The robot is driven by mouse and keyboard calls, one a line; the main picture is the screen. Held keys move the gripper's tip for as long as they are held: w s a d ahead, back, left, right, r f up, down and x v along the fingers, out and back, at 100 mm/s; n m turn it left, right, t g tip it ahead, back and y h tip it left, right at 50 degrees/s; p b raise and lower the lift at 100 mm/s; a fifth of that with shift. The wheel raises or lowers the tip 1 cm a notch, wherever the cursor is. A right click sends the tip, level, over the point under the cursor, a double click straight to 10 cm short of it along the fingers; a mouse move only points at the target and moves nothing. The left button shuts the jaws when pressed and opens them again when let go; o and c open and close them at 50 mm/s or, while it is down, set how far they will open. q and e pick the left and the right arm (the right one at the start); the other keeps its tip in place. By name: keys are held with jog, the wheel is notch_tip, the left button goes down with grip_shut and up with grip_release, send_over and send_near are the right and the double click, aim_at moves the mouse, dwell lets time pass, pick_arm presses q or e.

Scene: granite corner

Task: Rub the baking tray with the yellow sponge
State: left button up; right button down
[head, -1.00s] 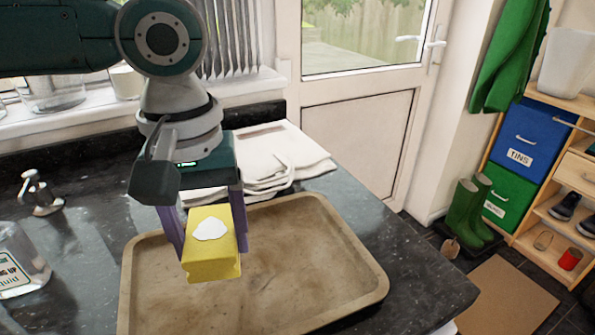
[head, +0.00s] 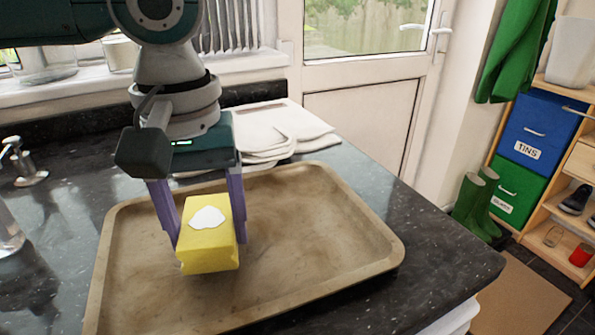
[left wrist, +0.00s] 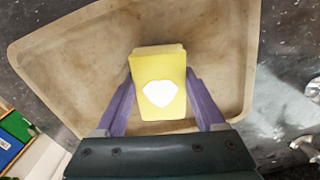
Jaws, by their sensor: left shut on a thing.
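The yellow sponge (head: 212,250), with a white patch on it, is between the purple fingers of my left gripper (head: 203,230), which is shut on it. It also shows in the left wrist view (left wrist: 160,70), between the fingers of the left gripper (left wrist: 160,95). The brown, stained baking tray (head: 330,230) lies on the dark counter under the sponge; it shows too in the left wrist view (left wrist: 80,60). The sponge is over the tray's left half; I cannot tell whether it touches the tray. My right gripper is not in view.
Folded pale cloths (head: 275,130) lie behind the tray.

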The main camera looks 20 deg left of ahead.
pick_arm(q)
jog(key=shift+f, duration=1)
dwell(0.4)
